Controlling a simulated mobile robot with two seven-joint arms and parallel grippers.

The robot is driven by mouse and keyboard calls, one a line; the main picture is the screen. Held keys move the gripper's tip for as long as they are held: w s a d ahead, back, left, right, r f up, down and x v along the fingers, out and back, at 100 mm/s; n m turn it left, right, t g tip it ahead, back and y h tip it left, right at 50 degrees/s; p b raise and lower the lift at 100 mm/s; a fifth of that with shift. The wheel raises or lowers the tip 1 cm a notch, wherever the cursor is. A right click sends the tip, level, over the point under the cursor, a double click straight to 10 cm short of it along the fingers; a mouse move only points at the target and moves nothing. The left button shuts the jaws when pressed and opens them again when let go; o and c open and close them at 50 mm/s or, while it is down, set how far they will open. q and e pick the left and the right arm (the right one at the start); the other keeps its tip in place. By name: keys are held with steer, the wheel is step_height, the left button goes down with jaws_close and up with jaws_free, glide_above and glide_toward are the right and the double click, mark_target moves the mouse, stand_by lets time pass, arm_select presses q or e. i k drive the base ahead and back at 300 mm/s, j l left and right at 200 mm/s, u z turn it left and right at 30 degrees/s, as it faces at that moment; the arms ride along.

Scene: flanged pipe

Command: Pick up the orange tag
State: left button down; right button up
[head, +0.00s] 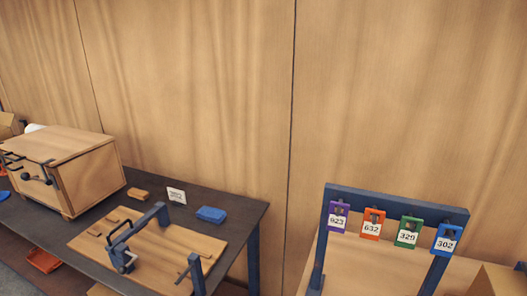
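The orange tag (373,224) hangs on a dark blue rack (395,201) at the right of the head view. It bears a white label reading 632. It hangs between a purple tag (338,216) on its left and a green tag (409,232) on its right. A blue tag (446,240) hangs at the rack's right end. Each tag hangs from a dark hook or peg at its top. Neither of my grippers is in the head view.
A dark table (233,205) at the left holds a wooden box (90,172), a wooden board (195,243) with a dark metal frame, a blue block (211,214) and a small white card (176,195). A wood-panelled wall stands behind. A gap separates table and rack.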

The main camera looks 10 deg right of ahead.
mark_target(370, 232)
steer(key=z, duration=0.8)
steer(key=i+j+z, duration=0.15)
steer(key=z, duration=0.25)
steer(key=j+z, duration=0.45)
steer(key=i+j, duration=0.15)
steer(key=j, duration=0.25)
